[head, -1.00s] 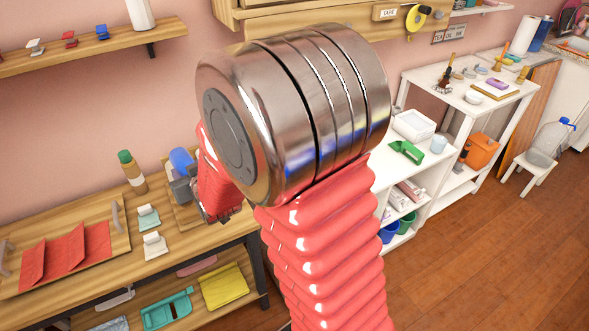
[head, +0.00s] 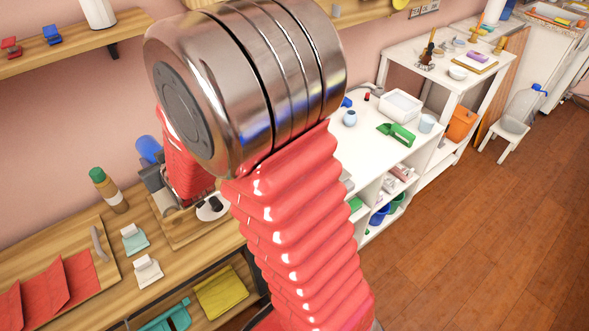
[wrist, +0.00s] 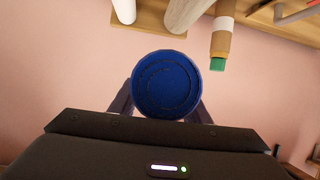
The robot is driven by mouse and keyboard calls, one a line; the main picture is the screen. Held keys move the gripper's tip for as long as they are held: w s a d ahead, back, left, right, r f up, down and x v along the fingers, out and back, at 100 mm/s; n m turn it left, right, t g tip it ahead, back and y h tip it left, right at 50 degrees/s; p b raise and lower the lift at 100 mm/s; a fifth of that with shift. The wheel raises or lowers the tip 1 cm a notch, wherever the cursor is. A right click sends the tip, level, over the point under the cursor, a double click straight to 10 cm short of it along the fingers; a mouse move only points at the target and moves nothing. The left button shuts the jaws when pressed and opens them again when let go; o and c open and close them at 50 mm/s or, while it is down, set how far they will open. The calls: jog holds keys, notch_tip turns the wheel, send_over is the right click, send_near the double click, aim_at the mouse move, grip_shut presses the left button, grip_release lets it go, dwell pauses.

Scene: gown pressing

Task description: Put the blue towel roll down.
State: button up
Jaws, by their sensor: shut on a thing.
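The blue towel roll (wrist: 167,84) shows end-on in the wrist view, between the two dark fingers of my gripper (wrist: 166,100). My gripper is shut on it. In the head view the roll (head: 149,149) shows at the left, partly hidden by my red arm. It appears in front of the pink wall, over the wooden table (head: 190,252). I cannot tell the gap between the roll and the table. The gripper's fingers are mostly hidden in the head view.
A brown bottle with a green cap (head: 109,190) stands on the table, left of the roll. Two small stands (head: 147,270) and a wooden tray with red cloth (head: 95,235) are nearer. A white shelf unit (head: 372,155) stands to the right. A wall shelf (head: 70,48) hangs above.

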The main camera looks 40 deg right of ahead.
jog(key=shift+a, duration=0.3)
jog(key=shift+d, duration=0.1)
jog(key=s+d+f+h, duration=0.1)
jog(key=s+d+f, duration=0.1)
jog(key=d, duration=1)
jog(key=s+d+f, duration=0.1)
jog(key=d+f, duration=0.1)
jog(key=d, duration=0.9)
jog(key=s+d+f, duration=0.2)
jog(key=s+d, duration=0.5)
jog(key=s+d+f+m, duration=0.1)
jog(key=s+d+f, duration=0.2)
jog(key=s+d, duration=0.4)
jog(key=shift+s+d+f, duration=0.2)
jog(key=shift+d+f, duration=0.15)
jog(key=shift+d, duration=0.15)
jog(key=shift+f, duration=2.9)
